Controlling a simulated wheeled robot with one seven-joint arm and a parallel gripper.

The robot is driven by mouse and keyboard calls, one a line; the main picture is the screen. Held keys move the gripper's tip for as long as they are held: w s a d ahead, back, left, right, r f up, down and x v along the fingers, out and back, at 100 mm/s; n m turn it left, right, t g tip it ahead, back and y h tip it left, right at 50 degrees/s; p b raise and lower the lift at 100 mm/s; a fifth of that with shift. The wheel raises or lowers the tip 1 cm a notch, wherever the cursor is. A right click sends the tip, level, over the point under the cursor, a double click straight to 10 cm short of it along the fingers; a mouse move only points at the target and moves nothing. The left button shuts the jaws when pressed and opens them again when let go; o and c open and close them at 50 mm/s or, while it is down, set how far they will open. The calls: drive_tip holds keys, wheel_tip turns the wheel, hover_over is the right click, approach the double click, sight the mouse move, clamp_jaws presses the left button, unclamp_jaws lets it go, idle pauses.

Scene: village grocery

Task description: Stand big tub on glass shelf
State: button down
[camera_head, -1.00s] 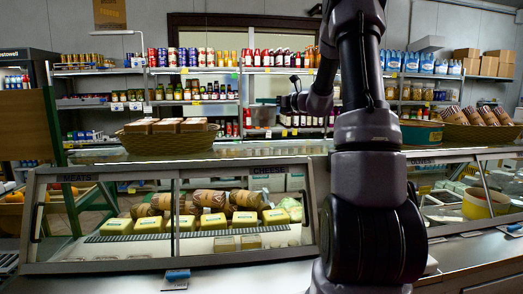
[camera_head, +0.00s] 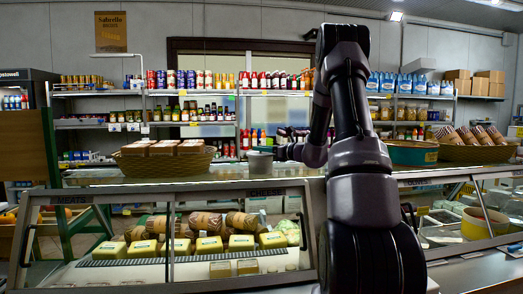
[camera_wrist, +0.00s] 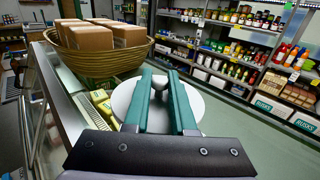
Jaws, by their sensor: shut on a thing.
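A pale grey-white round tub (camera_head: 260,162) is at my gripper (camera_head: 277,152), low over the glass top shelf (camera_head: 235,173) above the cheese case. In the wrist view the tub's round white top (camera_wrist: 193,103) lies beneath the two green fingers of my gripper (camera_wrist: 160,78). The fingers are shut on the tub, and they hide much of it. The tub looks upright. I cannot tell whether its base touches the glass.
A wicker basket of brown boxes (camera_head: 165,166) stands left of the tub on the same top. A teal round container (camera_head: 413,153) and another basket (camera_head: 470,153) stand to the right. Stocked shelves (camera_head: 195,124) line the back wall.

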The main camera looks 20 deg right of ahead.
drive_tip(key=shift+f, duration=0.1)
drive_tip(key=c, duration=0.7)
unclamp_jaws()
drive_tip(key=shift+c, duration=0.2)
